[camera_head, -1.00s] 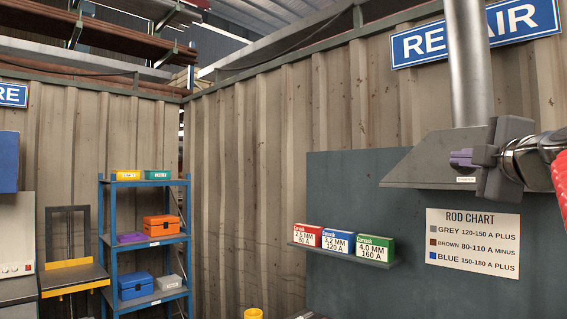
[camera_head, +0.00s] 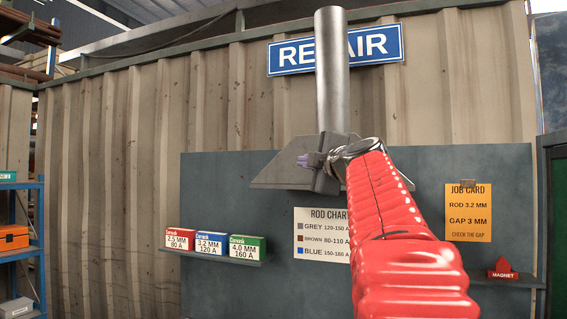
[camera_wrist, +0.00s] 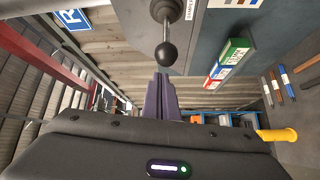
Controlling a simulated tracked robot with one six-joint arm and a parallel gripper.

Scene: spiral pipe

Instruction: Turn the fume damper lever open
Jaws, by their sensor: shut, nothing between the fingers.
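The lever shows in the wrist view as a black ball knob (camera_wrist: 166,53) on a thin metal rod, coming from a round dark hub (camera_wrist: 166,10) at the top edge. My gripper's purple fingers (camera_wrist: 162,78) are shut and empty. Their tips appear just below the knob in that view; I cannot tell whether they touch it. In the head view my gripper (camera_head: 304,161) is in front of the grey fume hood (camera_head: 272,177), under its metal pipe (camera_head: 332,70). The lever is hidden there by my gripper and red arm.
A dark wall panel (camera_head: 220,185) bears a shelf of rod boxes (camera_head: 212,243), a rod chart (camera_head: 321,236), a job card (camera_head: 468,213) and a red magnet (camera_head: 502,269). A blue rack (camera_head: 30,240) stands at left.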

